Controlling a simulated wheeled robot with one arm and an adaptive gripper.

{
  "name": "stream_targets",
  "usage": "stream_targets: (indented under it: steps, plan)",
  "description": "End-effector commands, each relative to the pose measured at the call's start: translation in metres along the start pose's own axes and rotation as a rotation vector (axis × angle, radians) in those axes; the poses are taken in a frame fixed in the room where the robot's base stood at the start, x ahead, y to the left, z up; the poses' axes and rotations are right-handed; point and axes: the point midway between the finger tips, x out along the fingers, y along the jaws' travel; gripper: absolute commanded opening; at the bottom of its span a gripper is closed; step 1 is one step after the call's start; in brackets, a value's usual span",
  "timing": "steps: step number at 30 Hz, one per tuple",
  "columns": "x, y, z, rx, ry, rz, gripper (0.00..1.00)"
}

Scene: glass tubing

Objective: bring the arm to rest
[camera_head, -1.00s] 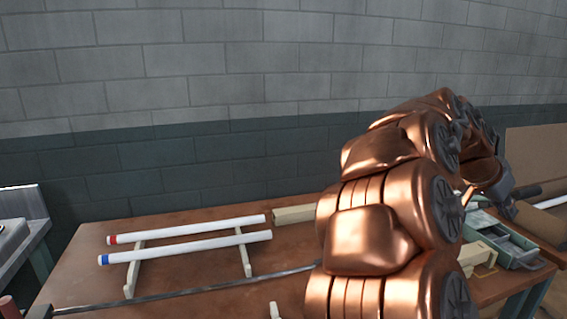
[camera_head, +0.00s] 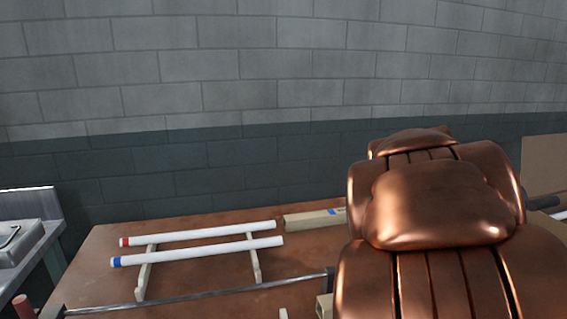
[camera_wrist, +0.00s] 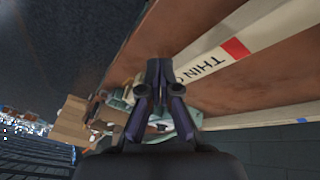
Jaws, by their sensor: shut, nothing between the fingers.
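My gripper (camera_wrist: 158,75) shows in the wrist view with its dark fingers together and nothing between them. It hangs over or near the table edge, and a pale wooden bar (camera_wrist: 260,25) with a red mark and black lettering that reads in part "THIN" lies behind it. In the head view my copper arm fills the right side and hides my gripper.
Two white tubes, one red-ended (camera_head: 200,234) and one blue-ended (camera_head: 200,252), lie on wooden supports on the brown table (camera_head: 215,280). A dark metal rod (camera_head: 200,299) runs along the front. A wooden block (camera_head: 315,219) with a blue mark lies beside my arm. A metal sink-like unit (camera_head: 25,240) stands left.

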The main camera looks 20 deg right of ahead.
Motion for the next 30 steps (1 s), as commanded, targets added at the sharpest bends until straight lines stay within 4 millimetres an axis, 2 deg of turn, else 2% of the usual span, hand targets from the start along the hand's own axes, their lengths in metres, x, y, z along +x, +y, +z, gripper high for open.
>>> stream_targets:
  steps: [1, 3, 9, 15, 18, 27, 29, 30]
  plan:
    - [0.001, -0.011, 0.02, -0.061, -0.027, -0.025, 0.0]
    - [0.002, -0.023, 0.045, -0.144, -0.064, -0.057, 0.0]
    - [0.005, -0.048, 0.123, -0.399, -0.172, -0.136, 0.0]
    - [0.006, -0.056, 0.2, -0.666, -0.273, -0.2, 0.0]
    - [0.007, -0.055, 0.23, -0.775, -0.311, -0.222, 0.0]
    - [0.008, -0.042, 0.294, -1.03, -0.391, -0.261, 0.0]
    - [0.007, -0.038, 0.302, -1.071, -0.403, -0.266, 0.0]
    - [-0.004, -0.036, 0.295, -1.06, -0.398, -0.266, 0.0]
